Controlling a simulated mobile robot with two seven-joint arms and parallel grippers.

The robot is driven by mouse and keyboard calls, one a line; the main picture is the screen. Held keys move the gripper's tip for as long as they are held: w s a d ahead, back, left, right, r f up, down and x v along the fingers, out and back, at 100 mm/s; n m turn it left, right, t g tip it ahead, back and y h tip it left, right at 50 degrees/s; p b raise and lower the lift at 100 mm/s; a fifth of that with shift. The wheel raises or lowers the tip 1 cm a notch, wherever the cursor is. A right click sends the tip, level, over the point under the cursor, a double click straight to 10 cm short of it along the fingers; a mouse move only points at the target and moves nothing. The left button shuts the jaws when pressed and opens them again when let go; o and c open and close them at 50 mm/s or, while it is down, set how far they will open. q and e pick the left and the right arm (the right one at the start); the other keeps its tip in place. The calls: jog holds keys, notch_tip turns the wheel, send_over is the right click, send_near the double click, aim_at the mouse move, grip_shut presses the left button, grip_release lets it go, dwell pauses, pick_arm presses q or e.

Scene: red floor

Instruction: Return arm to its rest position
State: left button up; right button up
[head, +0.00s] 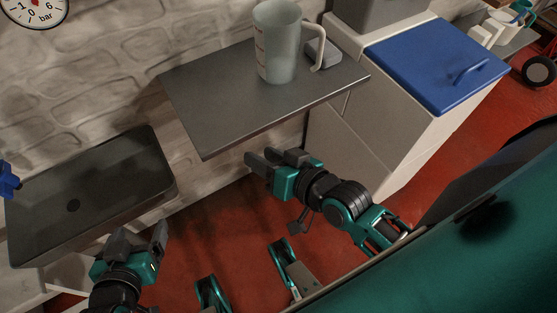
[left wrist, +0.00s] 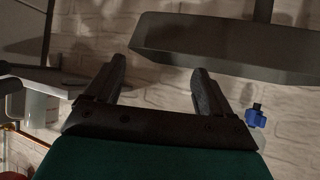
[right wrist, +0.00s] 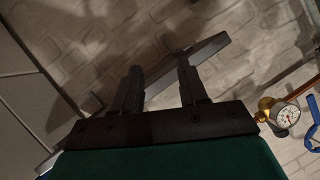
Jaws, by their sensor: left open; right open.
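My left gripper (head: 144,243) is at the lower left of the head view, in front of the dark sink basin and below its rim. In the left wrist view its two fingers (left wrist: 158,88) stand apart with nothing between them. My right gripper (head: 268,160) is just below the front edge of the grey shelf, near the middle of the head view. In the right wrist view its fingers (right wrist: 158,88) are apart and empty.
The grey shelf (head: 215,105) holds a translucent measuring jug (head: 276,50) and a small grey block (head: 323,53). The dark sink basin (head: 110,200) is at left. A white cabinet with a blue lid (head: 425,60) stands at right. A pressure gauge (right wrist: 284,116) shows in the right wrist view. Red floor lies below.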

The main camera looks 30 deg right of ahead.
notch_tip(320, 180, down, 4)
jog(key=s+d+f+n+g+h, duration=0.1)
jog(key=s+d+n+g+h, duration=0.1)
jog(key=n, duration=0.3)
pick_arm(q)
jog(key=s+a+r+y+p, duration=0.1)
jog(key=a+r+p, duration=0.2)
jog(key=r+p, duration=0.6)
jog(key=shift+s+r+p, duration=0.3)
jog(key=shift+r+p, duration=0.1)
jog(key=shift+p, duration=2.1)
pick_arm(e)
notch_tip(320, 180, up, 10)
jog(key=s+d, duration=0.1)
jog(key=d, duration=0.2)
jog(key=shift+r+m, duration=0.25)
jog(key=shift+m, duration=0.05)
pick_arm(q)
jog(key=shift+a, duration=0.1)
